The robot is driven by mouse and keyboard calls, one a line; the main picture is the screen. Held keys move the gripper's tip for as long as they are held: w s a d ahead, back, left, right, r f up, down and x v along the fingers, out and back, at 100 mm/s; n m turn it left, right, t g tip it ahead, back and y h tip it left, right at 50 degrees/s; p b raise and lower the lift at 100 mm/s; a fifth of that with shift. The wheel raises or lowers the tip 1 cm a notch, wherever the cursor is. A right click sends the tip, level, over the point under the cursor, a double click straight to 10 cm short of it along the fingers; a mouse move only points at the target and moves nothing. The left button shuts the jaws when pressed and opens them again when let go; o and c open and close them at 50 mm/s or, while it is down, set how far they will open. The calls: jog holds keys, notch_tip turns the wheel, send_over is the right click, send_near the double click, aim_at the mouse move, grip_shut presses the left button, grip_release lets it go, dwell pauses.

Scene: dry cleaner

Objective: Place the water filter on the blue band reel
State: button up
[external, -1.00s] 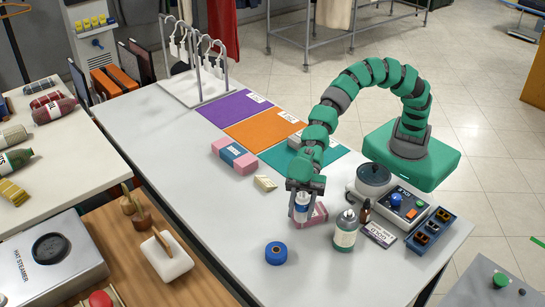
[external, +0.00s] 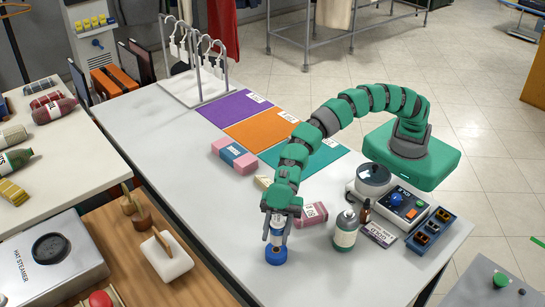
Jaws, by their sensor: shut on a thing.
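My gripper (external: 277,232) is shut on the water filter (external: 276,238), a small white and blue cylinder held upright between the fingers. The blue band reel (external: 276,257) lies flat on the white table near its front edge. The filter is directly over the reel in the picture. Its lower end appears at or just above the reel's top; I cannot tell whether they touch. The fingers hide much of the filter, and the filter hides the reel's centre.
A pink box (external: 312,214) and a bottle (external: 345,231) stand right of my gripper, with a control unit (external: 401,204) beyond. A pink-and-blue pack (external: 234,155) and coloured mats (external: 261,130) lie farther back. The table left of the reel is clear.

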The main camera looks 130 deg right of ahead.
aim_at(275, 240)
jog(key=shift+w, duration=0.25)
jog(key=shift+f+b, duration=0.35)
jog(key=shift+f, duration=1.35)
jog(key=shift+f, duration=0.1)
jog(key=o, duration=1)
jog(key=shift+o, duration=0.2)
jog(key=shift+s+d+r, duration=0.25)
jog(key=shift+s+r, duration=0.05)
jog(key=v, duration=1.1)
jog(key=shift+s+f, duration=0.1)
